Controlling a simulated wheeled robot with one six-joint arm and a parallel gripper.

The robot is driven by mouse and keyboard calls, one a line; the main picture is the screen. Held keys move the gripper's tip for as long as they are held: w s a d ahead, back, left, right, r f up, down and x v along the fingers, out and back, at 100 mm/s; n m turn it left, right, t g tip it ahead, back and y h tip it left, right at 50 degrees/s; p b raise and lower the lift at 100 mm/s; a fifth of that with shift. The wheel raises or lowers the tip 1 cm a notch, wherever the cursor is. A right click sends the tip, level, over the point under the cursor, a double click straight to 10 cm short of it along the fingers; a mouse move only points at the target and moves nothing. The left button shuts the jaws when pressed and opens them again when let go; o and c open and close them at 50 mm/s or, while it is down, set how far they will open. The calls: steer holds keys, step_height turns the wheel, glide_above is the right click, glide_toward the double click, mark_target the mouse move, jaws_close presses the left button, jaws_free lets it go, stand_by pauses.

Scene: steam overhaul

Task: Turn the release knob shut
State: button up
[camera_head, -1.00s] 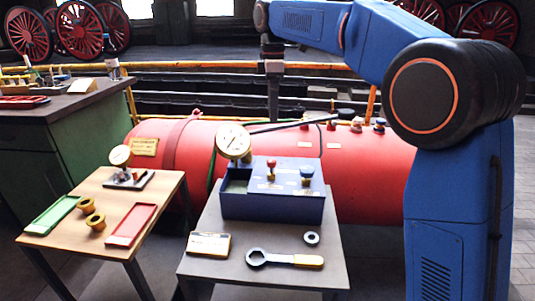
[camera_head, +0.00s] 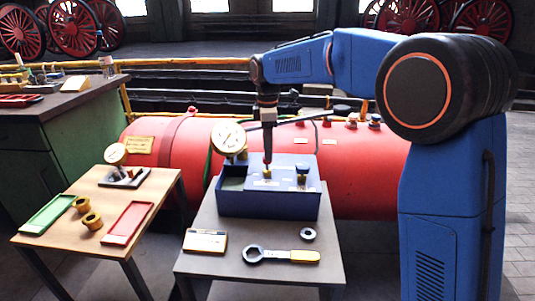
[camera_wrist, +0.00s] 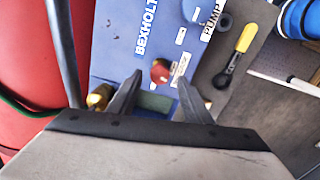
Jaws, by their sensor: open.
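The blue pump box (camera_head: 245,206) stands on the small grey table. A red knob (camera_wrist: 160,70), which I take to be the release knob, is on its top beside a partly readable label. In the head view my gripper (camera_head: 267,160) points down over this knob and hides its red top; a brass part shows below. In the wrist view my open gripper (camera_wrist: 160,83) has one finger on each side of the knob in the picture. I cannot tell whether they touch it. A blue knob (camera_wrist: 193,10) stands to the right, near the PUMP label.
A dial gauge (camera_head: 228,137) stands at the box's back left. A ring spanner (camera_head: 280,255), a small ring (camera_head: 308,234) and a card (camera_head: 205,241) lie in front. A red tank (camera_head: 370,170) is behind. A wooden table (camera_head: 160,195) with trays stands left.

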mark_target(267, 163)
steer(key=shift+f, duration=1.3)
steer(key=c, duration=1.1)
steer(key=shift+o, duration=0.2)
steer(key=shift+m, duration=0.3)
steer(key=m, duration=1)
steer(key=shift+m, duration=2)
